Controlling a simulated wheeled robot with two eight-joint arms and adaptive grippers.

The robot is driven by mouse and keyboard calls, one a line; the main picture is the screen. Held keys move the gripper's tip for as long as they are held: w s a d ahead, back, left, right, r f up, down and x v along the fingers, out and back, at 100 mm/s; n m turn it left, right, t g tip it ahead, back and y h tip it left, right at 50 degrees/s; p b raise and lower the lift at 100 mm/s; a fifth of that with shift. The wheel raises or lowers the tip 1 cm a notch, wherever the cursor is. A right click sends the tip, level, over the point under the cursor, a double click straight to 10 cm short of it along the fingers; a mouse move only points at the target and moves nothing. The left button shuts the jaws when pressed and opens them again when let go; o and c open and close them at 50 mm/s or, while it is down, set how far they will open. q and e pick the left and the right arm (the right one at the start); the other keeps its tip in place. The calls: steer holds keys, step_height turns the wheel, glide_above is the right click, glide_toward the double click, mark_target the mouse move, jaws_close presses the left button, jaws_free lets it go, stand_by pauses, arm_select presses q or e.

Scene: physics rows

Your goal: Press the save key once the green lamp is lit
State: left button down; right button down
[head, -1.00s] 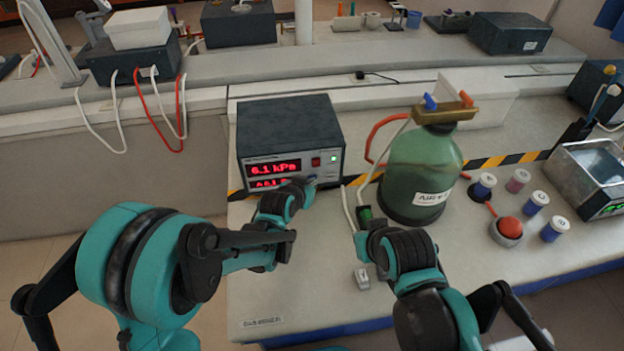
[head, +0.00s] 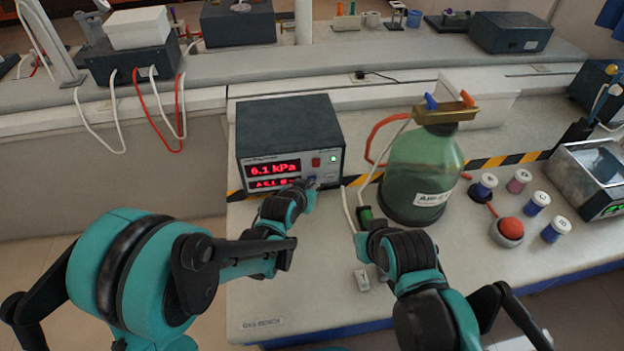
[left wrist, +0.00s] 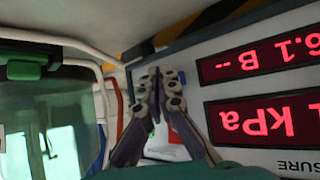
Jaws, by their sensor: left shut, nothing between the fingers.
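My left gripper (head: 307,194) is shut and empty at the front's lower right, by the blue key; touch cannot be told. In the left wrist view its fingers (left wrist: 157,88) are together before the upside-down panel (left wrist: 262,88). My right gripper (head: 364,240) is near the tubing; its fingers are unclear.
A green bottle (head: 422,170) with tubing stands right of the meter. A green clip (head: 366,213) sits by my right gripper. The bench front is mostly clear.

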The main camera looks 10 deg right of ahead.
arm_select(q)
steer(key=shift+s, duration=0.1)
steer(key=shift+s, duration=2.55)
steer(key=s+a+r+n+g+y, duration=0.15)
steer(key=s+a+r, duration=0.25)
steer(key=a, duration=0.7)
steer(key=s+a+r+n+t+y, duration=0.1)
steer(key=s+a+r+n+y, duration=0.3)
steer(key=a, duration=0.6)
steer(key=s+a+g, duration=0.1)
steer(key=s+a, duration=0.6)
steer(key=s, duration=0.2)
steer(key=shift+s+a+g, duration=0.3)
steer(key=shift+s+g, duration=0.05)
steer(key=shift+s, duration=0.05)
steer(key=shift+n, duration=0.25)
